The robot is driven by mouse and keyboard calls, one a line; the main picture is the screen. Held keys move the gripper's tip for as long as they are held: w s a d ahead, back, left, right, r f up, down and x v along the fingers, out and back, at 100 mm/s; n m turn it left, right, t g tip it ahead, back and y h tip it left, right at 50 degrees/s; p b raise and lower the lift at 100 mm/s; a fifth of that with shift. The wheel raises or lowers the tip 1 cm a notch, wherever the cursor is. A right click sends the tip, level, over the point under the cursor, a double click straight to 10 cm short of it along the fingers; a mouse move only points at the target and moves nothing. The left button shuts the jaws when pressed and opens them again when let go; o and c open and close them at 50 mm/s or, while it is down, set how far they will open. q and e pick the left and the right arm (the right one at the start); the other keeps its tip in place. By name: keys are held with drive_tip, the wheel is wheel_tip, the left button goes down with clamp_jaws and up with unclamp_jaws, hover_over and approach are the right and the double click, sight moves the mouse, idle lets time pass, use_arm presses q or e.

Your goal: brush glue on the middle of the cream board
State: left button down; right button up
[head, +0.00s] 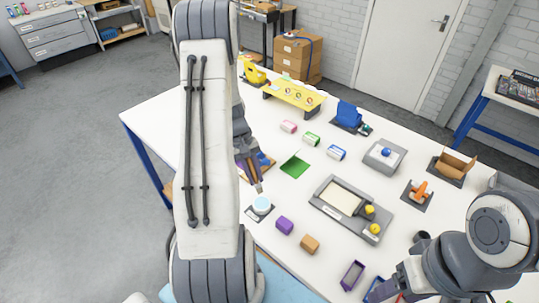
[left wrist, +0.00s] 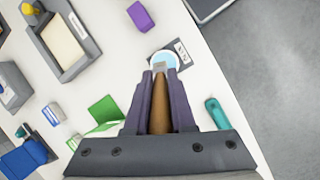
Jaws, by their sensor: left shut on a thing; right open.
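The cream board (head: 342,196) lies in a grey tray on the white table; it also shows in the left wrist view (left wrist: 62,42). My left gripper (head: 250,170) is shut on a brush with a brown handle (left wrist: 160,105). The brush points at a round white glue pot with pale blue contents (head: 262,204), also in the left wrist view (left wrist: 165,58). Its tip overlaps the pot; I cannot tell whether it touches the glue. My right gripper (head: 398,283) is at the lower right, open, its fingers hardly visible.
Two yellow knobs (head: 375,229) stand on the tray's right end. A green folded card (head: 295,167) lies behind the pot. A purple open bin (head: 352,275) is near my right gripper.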

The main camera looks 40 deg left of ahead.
use_arm(q)
drive_tip(key=shift+w+a+r, duration=0.15)
drive_tip(key=shift+w+a, duration=0.05)
drive_tip(key=shift+a, duration=0.05)
drive_tip(key=shift+w, duration=0.1)
drive_tip(key=shift+w+d+f+b, duration=0.1)
drive_tip(key=shift+f+b, duration=0.5)
drive_tip(key=shift+f, duration=0.05)
wheel_tip(320, 180, down, 4)
drive_tip(key=b, duration=0.3)
drive_tip(key=shift+r, duration=0.2)
drive_tip(key=shift+f+b, duration=0.35)
drive_tip(key=shift+f, duration=0.2)
use_arm(e)
drive_tip(key=shift+w+f, duration=0.2)
drive_tip(key=shift+f, duration=1)
drive_tip(key=shift+w+f, duration=0.15)
drive_tip(key=shift+f, duration=1)
use_arm(q)
drive_tip(key=shift+f+b, duration=0.35)
drive_tip(key=shift+f, duration=0.2)
use_arm(e)
drive_tip(key=shift+f, duration=0.3)
use_arm(q)
drive_tip(key=shift+r+p, duration=2.9)
drive_tip(key=shift+r, duration=0.7)
use_arm(e)
wheel_tip(320, 180, up, 6)
drive_tip(key=shift+f, duration=0.2)
